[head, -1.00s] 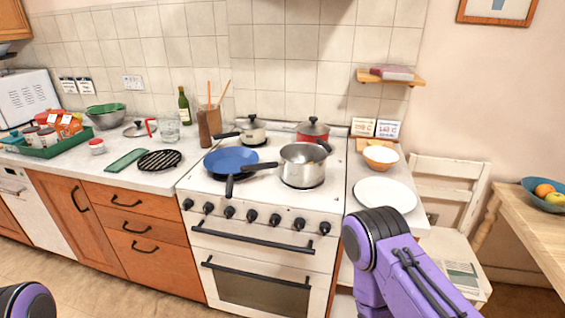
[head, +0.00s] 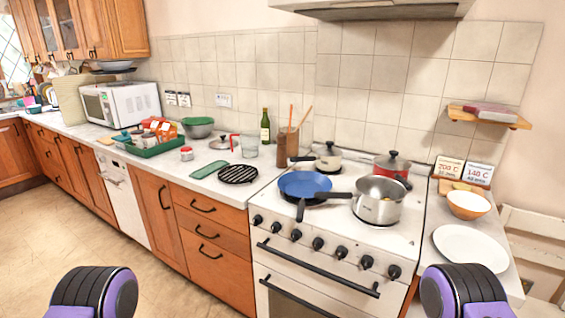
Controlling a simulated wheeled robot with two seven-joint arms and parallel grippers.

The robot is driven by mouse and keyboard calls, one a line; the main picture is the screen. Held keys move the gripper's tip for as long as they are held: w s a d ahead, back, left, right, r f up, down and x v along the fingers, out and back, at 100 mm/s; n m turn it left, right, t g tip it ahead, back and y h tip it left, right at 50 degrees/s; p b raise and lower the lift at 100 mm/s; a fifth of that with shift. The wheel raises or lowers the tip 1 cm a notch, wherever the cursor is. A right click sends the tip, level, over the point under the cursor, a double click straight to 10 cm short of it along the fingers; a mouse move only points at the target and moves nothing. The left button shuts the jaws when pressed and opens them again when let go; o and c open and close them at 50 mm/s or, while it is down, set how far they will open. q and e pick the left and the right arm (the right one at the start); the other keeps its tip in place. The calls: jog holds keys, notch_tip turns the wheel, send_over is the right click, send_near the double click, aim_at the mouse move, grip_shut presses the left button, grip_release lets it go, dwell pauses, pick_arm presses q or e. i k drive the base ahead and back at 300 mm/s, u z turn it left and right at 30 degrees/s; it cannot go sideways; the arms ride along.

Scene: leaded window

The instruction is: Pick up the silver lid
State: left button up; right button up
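A silver lid (head: 219,145) with a dark knob lies on the counter in the head view, left of the stove. It sits behind the green board and just left of the glass jug. Nothing covers it except perhaps its right edge near the jug's red handle. Only parts of my purple and black arms show at the bottom left and bottom right. Neither of my grippers is in view, and both arms are far from the lid.
A glass jug (head: 249,148), a green board (head: 208,169) and a black trivet (head: 238,174) are near the lid. A green tray (head: 158,150) and a bowl (head: 198,131) stand to its left. Pans crowd the stove (head: 330,235). The floor at left is clear.

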aim_at(224, 142)
jog(key=u, duration=1.65)
jog(key=i, duration=4.7)
jog(key=z, duration=3.95)
jog(key=i, duration=0.45)
jog(key=z, duration=0.25)
